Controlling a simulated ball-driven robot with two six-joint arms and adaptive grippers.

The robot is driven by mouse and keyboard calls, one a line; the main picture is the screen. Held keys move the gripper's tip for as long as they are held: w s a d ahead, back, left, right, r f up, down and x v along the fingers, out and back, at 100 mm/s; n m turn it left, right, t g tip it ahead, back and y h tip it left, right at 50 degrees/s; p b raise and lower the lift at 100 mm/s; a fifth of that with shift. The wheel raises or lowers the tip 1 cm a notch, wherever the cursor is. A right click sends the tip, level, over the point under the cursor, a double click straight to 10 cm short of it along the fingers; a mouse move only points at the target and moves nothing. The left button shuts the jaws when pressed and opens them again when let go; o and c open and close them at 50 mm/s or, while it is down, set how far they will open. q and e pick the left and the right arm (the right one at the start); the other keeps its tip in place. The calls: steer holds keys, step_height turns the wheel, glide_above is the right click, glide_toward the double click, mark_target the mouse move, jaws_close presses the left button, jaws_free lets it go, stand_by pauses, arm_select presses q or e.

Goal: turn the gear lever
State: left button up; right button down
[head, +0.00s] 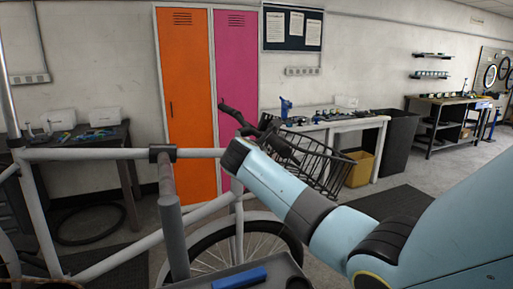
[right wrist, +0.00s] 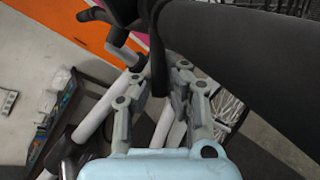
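The cargo bike's handlebar (head: 235,115) is dark, with a grip and a thin lever at its far left end in the head view. My right arm covers its nearer part, and my right gripper is hidden there behind the arm. In the right wrist view a thick black grip (right wrist: 235,55) crosses the upper right. A narrow black piece, apparently the gear lever (right wrist: 158,65), hangs from it. My right gripper (right wrist: 162,88) has its two fingers apart, one on each side of this piece. I cannot tell whether they touch it. My left gripper is in neither view.
The bike's grey frame (head: 90,154) spans the left, with a black wire basket (head: 325,168) at the front. Orange (head: 187,110) and pink lockers stand behind. Workbenches line the wall. A grey tray (head: 215,283) with a blue object (head: 240,278) is at the bottom.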

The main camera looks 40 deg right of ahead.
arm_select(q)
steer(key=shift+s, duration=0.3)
arm_select(e)
steer(key=c, duration=1.3)
jaws_free()
steer(key=shift+a+r, duration=0.1)
steer(key=shift+a, duration=0.05)
steer(key=shift+c, duration=0.2)
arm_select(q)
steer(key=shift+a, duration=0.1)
arm_select(e)
steer(key=v, duration=1.2)
